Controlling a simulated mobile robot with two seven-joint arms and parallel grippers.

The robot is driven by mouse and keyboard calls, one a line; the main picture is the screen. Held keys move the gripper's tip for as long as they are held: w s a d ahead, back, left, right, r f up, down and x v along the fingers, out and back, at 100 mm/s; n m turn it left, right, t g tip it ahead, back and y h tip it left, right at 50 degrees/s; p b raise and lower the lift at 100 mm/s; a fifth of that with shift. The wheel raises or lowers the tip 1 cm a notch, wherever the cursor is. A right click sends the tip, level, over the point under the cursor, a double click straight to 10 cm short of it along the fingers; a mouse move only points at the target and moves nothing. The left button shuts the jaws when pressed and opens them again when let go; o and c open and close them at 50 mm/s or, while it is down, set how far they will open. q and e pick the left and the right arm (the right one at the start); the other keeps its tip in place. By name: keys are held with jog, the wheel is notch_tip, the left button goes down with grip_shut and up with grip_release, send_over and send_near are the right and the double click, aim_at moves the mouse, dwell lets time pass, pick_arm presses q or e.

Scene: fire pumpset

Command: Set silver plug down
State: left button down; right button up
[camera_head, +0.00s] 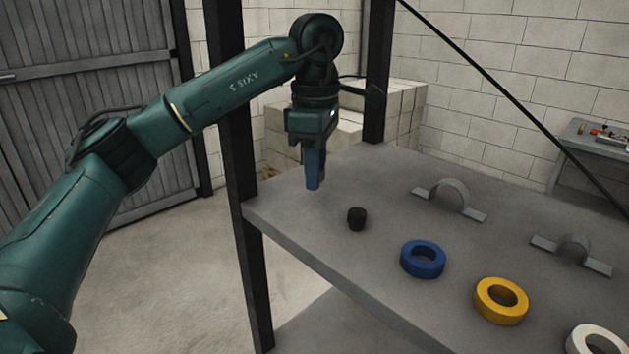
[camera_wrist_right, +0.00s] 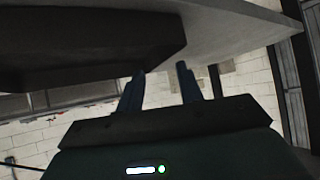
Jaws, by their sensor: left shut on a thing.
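My left gripper (camera_head: 313,184) points straight down over the far left part of the grey table (camera_head: 330,240). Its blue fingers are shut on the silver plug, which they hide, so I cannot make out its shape. The fingertips are close to the table top; I cannot tell whether the plug touches it. My right gripper (camera_wrist_right: 160,85) shows only in the right wrist view. Its two fingers are apart with nothing between them, near the underside of a grey slab.
A small black plug (camera_head: 357,218) stands right of my left gripper. Blue (camera_head: 423,259), yellow (camera_head: 501,301) and white (camera_head: 597,340) rings lie along the front. Two grey clamps (camera_head: 450,196) (camera_head: 572,252) lie behind. Dark posts (camera_head: 378,75) (camera_head: 240,180) rise at the table's left end.

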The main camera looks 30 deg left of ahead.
pick_arm(q)
jog(key=shift+s+f, duration=0.1)
jog(key=shift+f, duration=1.6)
jog(key=c, duration=1.2)
grip_release()
notch_tip(320, 180, up, 8)
jog(key=shift+f, duration=0.1)
